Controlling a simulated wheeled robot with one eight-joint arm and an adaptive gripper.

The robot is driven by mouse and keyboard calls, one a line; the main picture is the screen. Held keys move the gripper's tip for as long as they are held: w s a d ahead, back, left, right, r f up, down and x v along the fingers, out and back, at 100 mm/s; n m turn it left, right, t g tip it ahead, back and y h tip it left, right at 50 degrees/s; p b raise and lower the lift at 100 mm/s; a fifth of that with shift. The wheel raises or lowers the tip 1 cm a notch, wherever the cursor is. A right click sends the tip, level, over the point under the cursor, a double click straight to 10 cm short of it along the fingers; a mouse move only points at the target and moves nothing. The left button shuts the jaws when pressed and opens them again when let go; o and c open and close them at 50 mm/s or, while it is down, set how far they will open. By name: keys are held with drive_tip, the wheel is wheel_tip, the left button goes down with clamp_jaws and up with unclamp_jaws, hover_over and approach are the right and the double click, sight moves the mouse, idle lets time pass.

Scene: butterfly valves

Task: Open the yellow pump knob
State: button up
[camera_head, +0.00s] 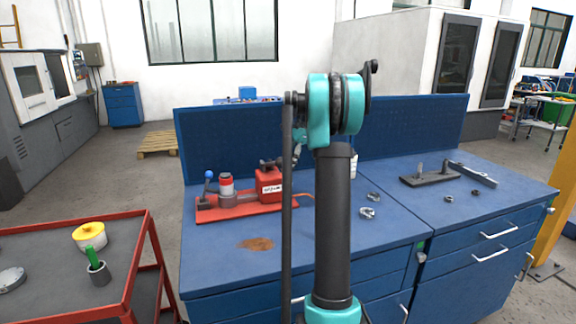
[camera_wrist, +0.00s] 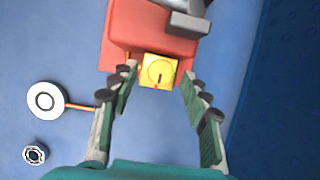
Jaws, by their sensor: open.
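The yellow pump knob (camera_wrist: 158,71) is a square yellow block with a round dial and a dark mark, on the edge of the red pump body (camera_wrist: 152,28) in the wrist view. My gripper (camera_wrist: 158,76) is open, its two fingers on either side of the knob, with a gap showing on both sides. I cannot tell the height of the fingertips relative to the knob. In the head view the red pump (camera_head: 268,184) stands on a red base on the blue bench; its yellow knob does not show there. My arm hides part of the bench.
A round white object (camera_wrist: 45,100) and a metal nut (camera_wrist: 35,154) lie left of the gripper in the wrist view. The blue back panel (camera_wrist: 283,90) rises on the right. A red cart (camera_head: 140,250) stands left of the bench (camera_head: 215,262).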

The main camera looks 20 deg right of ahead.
drive_tip(key=shift+c, duration=0.6)
clamp_jaws()
drive_tip(key=shift+w+a+n+g+h, duration=0.15)
drive_tip(key=shift+n+g, duration=0.4)
drive_tip(key=shift+n, duration=0.9)
drive_tip(key=shift+w+d+n+g+h, duration=0.15)
drive_tip(key=shift+n+g, duration=0.4)
drive_tip(key=shift+n, duration=0.9)
drive_tip(key=shift+a, duration=0.1)
drive_tip(key=shift+o, duration=0.6)
unclamp_jaws()
